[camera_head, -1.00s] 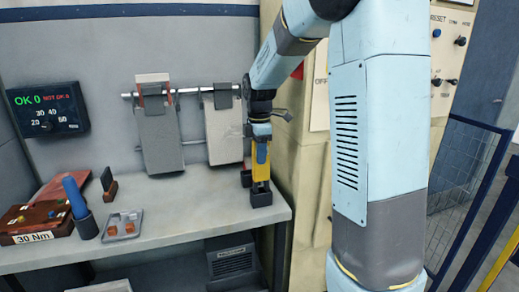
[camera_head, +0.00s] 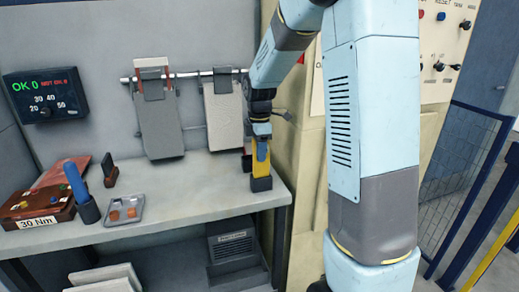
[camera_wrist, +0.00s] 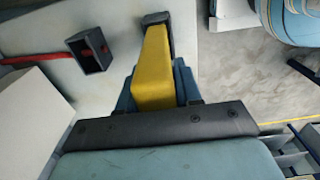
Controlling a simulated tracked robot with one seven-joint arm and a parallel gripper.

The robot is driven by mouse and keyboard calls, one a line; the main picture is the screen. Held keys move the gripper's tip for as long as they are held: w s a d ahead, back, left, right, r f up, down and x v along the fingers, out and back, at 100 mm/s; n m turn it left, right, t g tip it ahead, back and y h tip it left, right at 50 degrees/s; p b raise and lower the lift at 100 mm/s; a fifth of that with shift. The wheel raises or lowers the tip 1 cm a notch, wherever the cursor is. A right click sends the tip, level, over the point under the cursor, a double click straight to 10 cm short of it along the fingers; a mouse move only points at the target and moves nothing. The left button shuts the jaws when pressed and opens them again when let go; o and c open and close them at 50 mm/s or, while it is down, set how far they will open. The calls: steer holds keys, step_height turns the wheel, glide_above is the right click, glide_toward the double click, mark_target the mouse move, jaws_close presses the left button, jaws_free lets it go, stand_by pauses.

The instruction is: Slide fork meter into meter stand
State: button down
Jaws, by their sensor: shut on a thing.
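The fork meter (camera_head: 261,167) is a yellow body with a dark end, held pointing down over the right end of the bench. My gripper (camera_head: 261,148) is shut on it. In the wrist view the meter (camera_wrist: 154,65) lies between the blue fingers of my gripper (camera_wrist: 155,92). A small black open box with red inside, apparently the meter stand (camera_wrist: 90,48), stands on the bench. It is to the left of the meter and apart from it in the wrist view. In the head view the stand (camera_head: 247,166) is partly hidden behind the meter.
The bench (camera_head: 190,186) has clear room left of the stand. Clipboards (camera_head: 157,125) hang on a rail behind it. A tray (camera_head: 124,210) and a red-brown tool box (camera_head: 38,208) lie at the left. The bench edge and floor (camera_wrist: 245,75) are close to the meter's right.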

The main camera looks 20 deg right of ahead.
steer(key=c, duration=0.7)
jaws_free()
step_height(320, 180, up, 13)
steer(key=shift+r, duration=0.1)
steer(key=shift+s+r, duration=0.1)
steer(key=shift+r, duration=0.2)
steer(key=shift+s+d+r+m+t, duration=0.1)
steer(key=shift+s+m+t, duration=0.85)
steer(key=shift+s+m, duration=2.9)
steer(key=shift+s+m+t, duration=0.9)
steer(key=shift+s+m, duration=1.25)
steer(key=shift+s, duration=3.35)
steer(key=shift+s+d+r+m+t, duration=0.1)
steer(key=shift+s+m+t, duration=0.85)
steer(key=shift+s+m, duration=2.9)
